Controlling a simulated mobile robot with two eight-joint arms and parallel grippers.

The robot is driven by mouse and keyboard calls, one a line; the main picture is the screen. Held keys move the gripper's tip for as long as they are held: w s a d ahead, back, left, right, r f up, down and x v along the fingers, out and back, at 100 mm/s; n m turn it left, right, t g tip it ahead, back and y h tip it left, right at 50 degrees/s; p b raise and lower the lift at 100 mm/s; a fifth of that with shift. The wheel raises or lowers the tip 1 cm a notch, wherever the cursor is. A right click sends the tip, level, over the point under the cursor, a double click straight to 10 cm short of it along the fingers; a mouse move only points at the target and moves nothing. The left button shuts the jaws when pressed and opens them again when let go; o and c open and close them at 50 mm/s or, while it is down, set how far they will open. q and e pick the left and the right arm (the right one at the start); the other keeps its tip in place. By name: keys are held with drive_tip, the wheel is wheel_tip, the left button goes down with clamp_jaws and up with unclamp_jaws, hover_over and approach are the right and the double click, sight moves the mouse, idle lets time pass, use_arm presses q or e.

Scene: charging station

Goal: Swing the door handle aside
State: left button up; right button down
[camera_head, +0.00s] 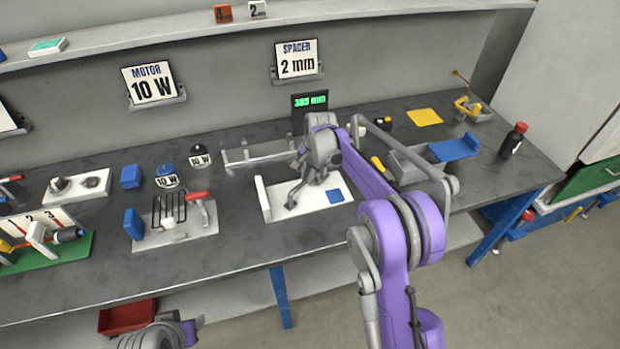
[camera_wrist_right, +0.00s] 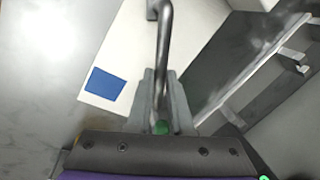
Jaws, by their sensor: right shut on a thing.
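The door handle (camera_wrist_right: 164,35) is a grey bent bar on a white board; in the right wrist view it runs down from the top between my fingers. My right gripper (camera_wrist_right: 160,105) is shut on the handle, near its lower end, where a green spot shows. In the head view my right gripper (camera_head: 297,192) reaches down over the white board (camera_head: 278,208), which has a blue square (camera_head: 335,196) on its right. The wrist hides part of the board and handle there. Only a grey piece of my left arm shows at the bottom left; its fingers are not visible.
A grey fixture with rails (camera_head: 250,156) stands behind the board. A wire stand with a red-handled clamp (camera_head: 198,197) is to the left. A grey box (camera_head: 405,165) and blue tray (camera_head: 455,148) are to the right. The bench in front of the board is clear.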

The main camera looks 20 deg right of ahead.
drive_tip(key=shift+w+n, duration=0.2)
drive_tip(key=shift+n, duration=0.1)
drive_tip(key=c, duration=0.8)
unclamp_jaws()
wheel_tip(320, 180, up, 11)
drive_tip(key=s+d, duration=0.1)
drive_tip(key=shift+s+f, duration=0.2)
drive_tip(key=shift+s, duration=0.2)
